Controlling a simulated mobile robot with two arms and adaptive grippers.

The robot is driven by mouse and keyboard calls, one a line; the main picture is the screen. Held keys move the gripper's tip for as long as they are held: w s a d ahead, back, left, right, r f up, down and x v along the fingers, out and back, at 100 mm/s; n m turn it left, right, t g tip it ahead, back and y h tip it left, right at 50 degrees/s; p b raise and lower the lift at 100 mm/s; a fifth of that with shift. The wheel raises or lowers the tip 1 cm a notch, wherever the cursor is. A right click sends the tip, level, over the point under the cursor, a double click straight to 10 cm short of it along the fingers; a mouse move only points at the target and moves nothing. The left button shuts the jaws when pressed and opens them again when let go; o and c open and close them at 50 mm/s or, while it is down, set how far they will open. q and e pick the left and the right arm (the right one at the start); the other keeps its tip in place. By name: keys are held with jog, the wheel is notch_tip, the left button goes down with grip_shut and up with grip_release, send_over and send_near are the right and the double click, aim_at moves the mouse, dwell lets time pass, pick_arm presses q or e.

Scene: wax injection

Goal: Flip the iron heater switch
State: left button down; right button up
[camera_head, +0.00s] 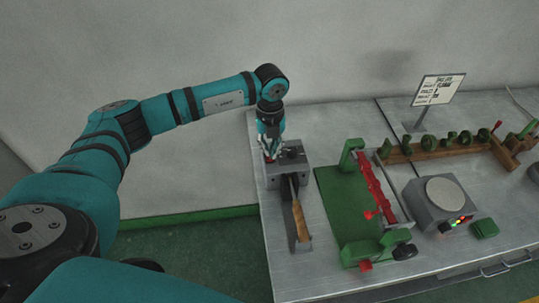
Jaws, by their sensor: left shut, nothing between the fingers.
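The iron heater (289,178) is a grey metal box near the left edge of the table. An iron with a wooden handle (300,222) rests in a long holder in front of it. My left gripper (270,158) points down at the top left of the heater box, with its fingers shut and empty. The gripper hides that part of the box top, so I cannot make out the switch or tell whether the fingers touch it. My right gripper is not in view.
A green board with a red clamp frame (340,207) stands right of the heater. Further right are a grey unit with a round plate (446,193), a wooden rack (440,148) and a sign (438,90). The table's left front corner (288,283) is bare.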

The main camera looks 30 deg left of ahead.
aim_at(270, 159)
pick_arm(q)
jog(key=shift+f+b, duration=0.95)
jog(key=shift+f, duration=0.3)
dwell(0.4)
jog(key=shift+s, duration=0.1)
jog(key=shift+r+p, duration=0.7)
jog(key=shift+r, duration=0.15)
jog(key=shift+r+p, duration=1.6)
jog(key=shift+r, duration=1.1)
